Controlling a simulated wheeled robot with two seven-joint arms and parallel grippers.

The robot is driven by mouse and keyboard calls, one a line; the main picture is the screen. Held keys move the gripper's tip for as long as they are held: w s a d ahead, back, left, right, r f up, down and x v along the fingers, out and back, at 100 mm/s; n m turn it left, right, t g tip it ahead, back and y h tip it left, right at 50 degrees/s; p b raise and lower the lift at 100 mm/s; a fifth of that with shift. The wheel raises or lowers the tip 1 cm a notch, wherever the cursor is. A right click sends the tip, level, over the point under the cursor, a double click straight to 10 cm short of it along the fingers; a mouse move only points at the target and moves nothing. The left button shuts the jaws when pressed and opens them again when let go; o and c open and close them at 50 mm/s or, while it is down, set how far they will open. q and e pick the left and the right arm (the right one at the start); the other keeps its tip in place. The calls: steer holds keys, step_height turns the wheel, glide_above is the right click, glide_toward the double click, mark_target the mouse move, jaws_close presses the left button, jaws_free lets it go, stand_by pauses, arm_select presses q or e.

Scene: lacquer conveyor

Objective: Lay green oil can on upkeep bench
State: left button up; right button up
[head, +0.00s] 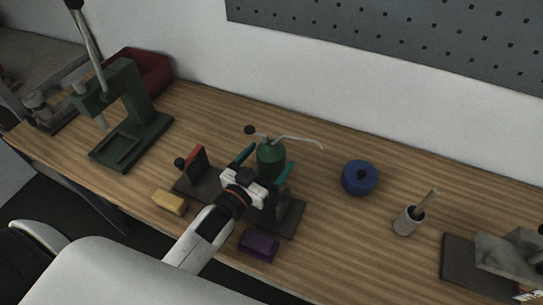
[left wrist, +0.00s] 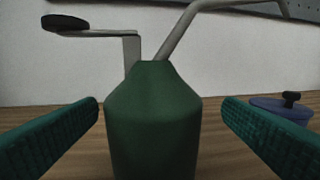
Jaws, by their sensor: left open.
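The green oil can (head: 271,156) stands upright on the wooden bench (head: 322,230), with a thin spout to the right and a lever with a black knob to the left. My left gripper (head: 265,165) is open, with its two teal fingers on either side of the can. In the left wrist view the can (left wrist: 153,120) stands between the fingertips, with a gap showing on each side. The can's base is hidden in both views. My right gripper is not in view.
A dark fixture with a red part (head: 195,158) lies under my left wrist. A yellow block (head: 169,202), purple block (head: 258,244), blue round pot (head: 360,178) and brush cup (head: 408,220) stand nearby. A green press (head: 127,105) is at left.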

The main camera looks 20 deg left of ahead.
mark_target(275, 147)
arm_select(q)
steer(key=w, duration=0.2)
steer(key=w+p, duration=0.1)
steer(key=w, duration=0.1)
steer(key=shift+d+r, duration=0.15)
steer(key=shift+r, duration=0.1)
steer(key=shift+w+f, duration=0.1)
steer(key=shift+w, duration=0.25)
steer(key=shift+s, duration=0.1)
steer(key=shift+c, duration=0.2)
steer(key=c, duration=1.3)
steer(key=shift+r, duration=0.2)
step_height(275, 147, up, 10)
steer(key=shift+f, duration=0.15)
steer(key=shift+n+y, duration=0.6)
steer(key=s+f, duration=0.1)
steer(key=s, duration=0.2)
steer(key=s+f, duration=0.1)
steer(key=s, duration=0.1)
steer(key=shift+s+d+f, duration=0.1)
steer(key=shift+s+f, duration=0.05)
steer(key=shift+f, duration=0.2)
steer(key=s, duration=0.2)
steer(key=s+a+f+y, duration=0.1)
steer(key=s, duration=0.2)
steer(key=s+n+y, duration=0.1)
steer(key=s, duration=0.2)
steer(key=shift+a+f, duration=0.2)
steer(key=shift+f, duration=0.05)
